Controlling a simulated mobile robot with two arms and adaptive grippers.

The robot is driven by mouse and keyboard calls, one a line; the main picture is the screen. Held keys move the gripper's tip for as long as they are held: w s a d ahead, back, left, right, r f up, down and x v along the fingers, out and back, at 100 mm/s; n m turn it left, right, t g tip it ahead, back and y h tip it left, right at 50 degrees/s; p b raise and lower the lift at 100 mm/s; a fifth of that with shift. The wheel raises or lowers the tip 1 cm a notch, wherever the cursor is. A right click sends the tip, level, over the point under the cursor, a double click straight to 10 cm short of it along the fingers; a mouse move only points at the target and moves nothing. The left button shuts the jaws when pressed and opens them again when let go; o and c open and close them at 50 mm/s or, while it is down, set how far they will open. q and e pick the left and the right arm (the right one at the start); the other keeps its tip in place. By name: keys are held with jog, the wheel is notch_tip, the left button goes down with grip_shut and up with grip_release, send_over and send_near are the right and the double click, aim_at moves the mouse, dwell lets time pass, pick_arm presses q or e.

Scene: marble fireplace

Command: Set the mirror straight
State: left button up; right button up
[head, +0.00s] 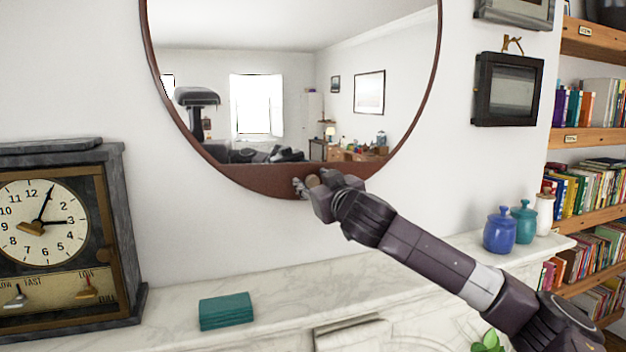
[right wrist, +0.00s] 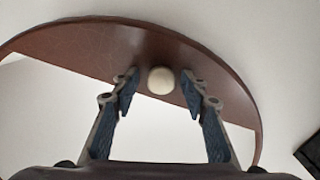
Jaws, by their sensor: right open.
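The round mirror (head: 285,60) hangs on the white wall in a thin dark brown frame. Its frame widens into a brown wooden band (head: 255,180) at the bottom, whose upper edge looks slightly higher at the right. My right gripper (head: 308,187) is at this band. A small pale round knob (right wrist: 160,80) stands on the band, and it also shows in the head view (head: 313,180). In the right wrist view my open right gripper (right wrist: 163,93) has its fingertips on either side of the knob, with gaps showing. My left gripper is not in view.
A white marble mantel (head: 270,277) runs below, with a dark-cased clock (head: 45,235) at left and a teal book (head: 226,310). Blue (head: 499,230) and teal (head: 524,222) jars stand at right. A dark framed picture (head: 508,90) hangs right of the mirror, beside bookshelves.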

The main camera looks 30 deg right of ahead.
jog(key=shift+w+f, duration=0.15)
jog(key=c, duration=1.1)
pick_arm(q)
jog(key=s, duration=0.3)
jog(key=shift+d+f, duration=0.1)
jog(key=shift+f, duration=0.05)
pick_arm(e)
grip_shut()
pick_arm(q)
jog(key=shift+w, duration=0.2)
